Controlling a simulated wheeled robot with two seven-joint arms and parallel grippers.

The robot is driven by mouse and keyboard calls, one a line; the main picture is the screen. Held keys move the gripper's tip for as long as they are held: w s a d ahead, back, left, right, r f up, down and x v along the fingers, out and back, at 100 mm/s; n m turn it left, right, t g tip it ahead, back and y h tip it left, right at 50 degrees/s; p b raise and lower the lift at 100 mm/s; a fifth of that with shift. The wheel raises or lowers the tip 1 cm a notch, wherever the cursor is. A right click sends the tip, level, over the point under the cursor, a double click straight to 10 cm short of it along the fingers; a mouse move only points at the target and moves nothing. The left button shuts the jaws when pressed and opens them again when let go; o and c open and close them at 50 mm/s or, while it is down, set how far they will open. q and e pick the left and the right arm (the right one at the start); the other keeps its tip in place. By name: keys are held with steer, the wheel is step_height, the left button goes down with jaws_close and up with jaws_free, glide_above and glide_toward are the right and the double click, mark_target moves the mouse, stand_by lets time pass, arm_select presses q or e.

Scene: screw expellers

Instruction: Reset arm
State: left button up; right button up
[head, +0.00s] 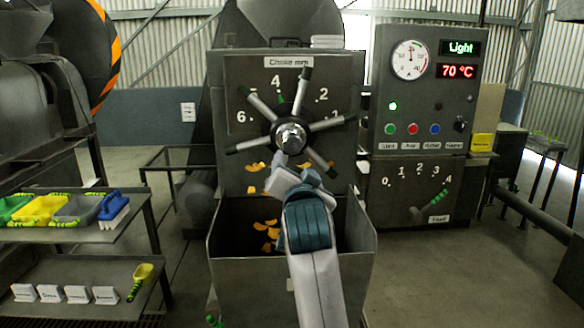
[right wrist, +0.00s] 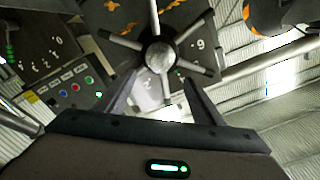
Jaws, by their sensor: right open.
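My right arm reaches up from the bottom in the head view, and my right gripper (head: 290,165) is in front of the choke wheel (head: 290,135), a hub with several spokes on the machine's front panel. In the right wrist view the gripper (right wrist: 160,100) is open, its two fingers spread apart with nothing between them. The wheel hub (right wrist: 159,55) shows beyond the fingertips in that view. I cannot tell how far the fingers are from the spokes. My left gripper is not in view.
An open metal bin (head: 290,270) with orange flakes stands below the wheel. A control panel (head: 420,90) with a gauge and buttons is at the right. A shelf (head: 70,235) with coloured scoops and a brush is at the left. Open floor lies at the right.

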step_height(320, 180, down, 30)
steer(key=w+f+n+g+y, duration=0.1)
steer(key=w+n+g, duration=0.2)
steer(key=n+g, duration=0.1)
steer(key=s+d+f+n+g, duration=0.1)
steer(key=s+f, duration=0.3)
steer(key=f, duration=0.6)
steer(key=s+d+f+n+g, duration=0.1)
steer(key=s+f, duration=0.3)
steer(key=f, duration=0.5)
steer(key=s+d+f+n+g, duration=0.1)
steer(key=s+f, duration=0.2)
steer(key=f, duration=0.7)
steer(key=s+d+f+n+g, duration=0.1)
steer(key=s+d+f+g, duration=0.15)
steer(key=s+f, duration=0.85)
steer(key=s+d+f+g, duration=0.1)
steer(key=s+d+f, duration=0.2)
steer(key=s+f, duration=0.8)
steer(key=s+d+f+g, duration=0.1)
steer(key=s+d+f, duration=0.1)
steer(key=s, duration=0.6)
steer(key=s+d+f+g, duration=0.1)
steer(key=s+d+f, duration=0.1)
steer(key=s+f, duration=0.3)
steer(key=s+d+f+n+g, duration=0.1)
steer(key=s+d+f, duration=0.2)
steer(key=s, duration=1)
steer(key=shift+s+f, duration=0.15)
steer(key=shift+f, duration=0.55)
